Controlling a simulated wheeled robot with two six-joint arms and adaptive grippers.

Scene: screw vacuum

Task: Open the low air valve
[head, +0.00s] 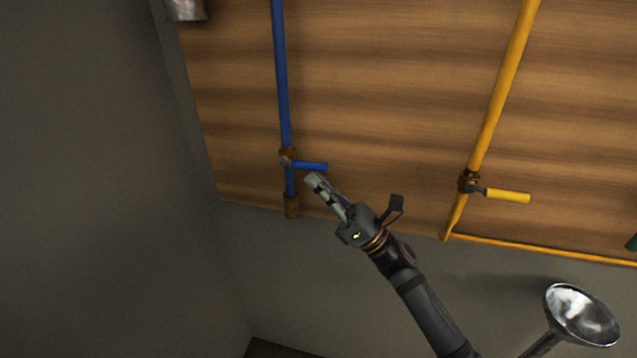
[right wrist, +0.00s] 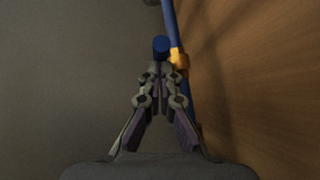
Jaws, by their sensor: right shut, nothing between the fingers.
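A blue pipe (head: 281,80) runs down the wooden wall in the head view. Near its lower end is a valve with a blue handle (head: 312,166) that sticks out to the right, across the pipe. A yellow pipe (head: 503,85) to the right has a valve with a yellow handle (head: 508,196), also sticking out to the right. My right gripper (head: 313,180) is shut and empty, its tips just below the blue handle's outer end. In the right wrist view the fingertips (right wrist: 160,70) are together just below the blue handle's end (right wrist: 161,46); contact cannot be told. My left gripper is not in view.
The wooden wall panel (head: 390,100) lies behind the pipes. A yellow pipe runs right along its lower edge. A metal funnel-shaped thing (head: 580,315) is at the lower right. A grey wall (head: 90,180) fills the left side.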

